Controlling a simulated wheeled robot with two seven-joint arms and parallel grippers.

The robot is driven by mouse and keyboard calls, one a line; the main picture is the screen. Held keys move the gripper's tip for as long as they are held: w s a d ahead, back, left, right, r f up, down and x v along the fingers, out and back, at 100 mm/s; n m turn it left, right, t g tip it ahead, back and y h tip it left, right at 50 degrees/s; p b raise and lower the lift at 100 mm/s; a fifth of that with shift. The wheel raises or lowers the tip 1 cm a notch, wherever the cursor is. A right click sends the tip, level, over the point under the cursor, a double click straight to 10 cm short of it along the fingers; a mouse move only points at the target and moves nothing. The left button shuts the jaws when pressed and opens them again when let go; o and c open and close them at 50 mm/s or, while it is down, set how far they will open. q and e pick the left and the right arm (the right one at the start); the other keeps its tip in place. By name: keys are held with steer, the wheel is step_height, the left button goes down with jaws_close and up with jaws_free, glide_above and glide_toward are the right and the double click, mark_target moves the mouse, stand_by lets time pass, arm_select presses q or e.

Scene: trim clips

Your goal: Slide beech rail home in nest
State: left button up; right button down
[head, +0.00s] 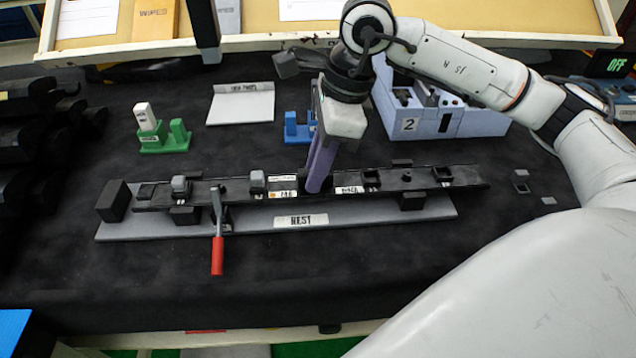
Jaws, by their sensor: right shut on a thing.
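The beech rail (455,177) looks black here. It is long and lies lengthwise along the nest, with clips and small labels on its top. The nest is a grey plate (390,214) marked NEST, with a black end block (113,201) at its left. The rail's left end is close to that block; I cannot tell if they touch. The rail's right end reaches past the plate. A clamp with a red handle (217,255) points to the front. My right gripper (318,187) comes down with purple fingers, shut on the rail near its middle. My left gripper is not in view.
A blue-grey bin (448,122) marked 2 stands behind on the right. A green stand (166,140), a blue stand (293,130) and a grey card (240,108) are behind the nest. Black parts (35,130) are stacked at far left. The mat in front is clear.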

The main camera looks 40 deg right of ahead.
steer(key=shift+s+f, duration=0.15)
steer(key=shift+f, duration=0.2)
steer(key=c, duration=1.6)
jaws_free()
steer(key=shift+a, duration=0.1)
steer(key=shift+o, duration=0.2)
steer(key=shift+a, duration=0.1)
steer(key=v, duration=0.8)
steer(key=shift+w+r, duration=0.15)
steer(key=shift+w, duration=0.2)
